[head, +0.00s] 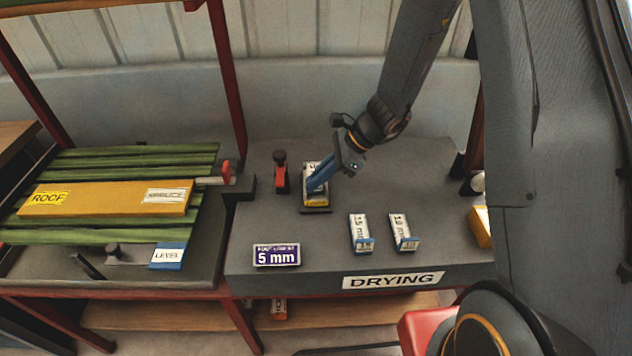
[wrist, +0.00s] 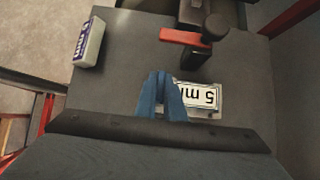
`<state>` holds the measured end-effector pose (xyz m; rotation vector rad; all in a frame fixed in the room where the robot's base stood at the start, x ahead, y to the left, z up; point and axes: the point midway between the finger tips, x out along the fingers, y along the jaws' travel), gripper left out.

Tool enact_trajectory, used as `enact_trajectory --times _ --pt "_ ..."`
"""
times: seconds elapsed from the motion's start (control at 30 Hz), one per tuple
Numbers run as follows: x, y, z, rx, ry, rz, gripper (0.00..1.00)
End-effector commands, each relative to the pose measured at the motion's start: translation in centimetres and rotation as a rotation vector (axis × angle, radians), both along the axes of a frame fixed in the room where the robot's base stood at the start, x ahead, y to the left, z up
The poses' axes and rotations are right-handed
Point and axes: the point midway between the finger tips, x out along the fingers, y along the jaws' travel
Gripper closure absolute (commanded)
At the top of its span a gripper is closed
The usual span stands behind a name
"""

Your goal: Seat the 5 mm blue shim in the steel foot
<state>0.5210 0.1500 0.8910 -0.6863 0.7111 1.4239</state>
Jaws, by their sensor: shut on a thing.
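My gripper (head: 318,186) reaches down over the back middle of the grey bench. Its two blue fingers (wrist: 162,88) are close together in the wrist view. They are shut on the 5 mm shim, whose blue body I cannot clearly separate from the fingers. A white label reading 5 mm (wrist: 199,96) shows right beside the fingers. In the head view a pale labelled piece with a yellow lower end (head: 315,202) lies under the fingers on a dark base. I cannot tell which part is the steel foot, or whether the shim touches it.
A red clamp with a black knob (head: 281,173) stands just left of my gripper. Two labelled shims, 15 mm (head: 361,232) and 10 mm (head: 403,231), stand at right. A purple 5 mm sign (head: 277,255) is at front left. Bench space between them is clear.

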Motion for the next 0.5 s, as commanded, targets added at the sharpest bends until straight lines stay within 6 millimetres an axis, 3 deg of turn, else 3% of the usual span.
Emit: enact_trajectory --times 0.13,0.4,0.43,0.5 --pt "-0.1 0.0 -1.4 -0.001 0.001 0.0 1.0" --pt "-0.1 -0.1 -1.9 -0.005 0.002 0.0 1.0" --pt "-0.2 -0.1 -2.0 -0.005 0.002 0.0 0.86" --pt "-0.2 -0.1 -2.0 -0.006 0.003 0.0 0.74"
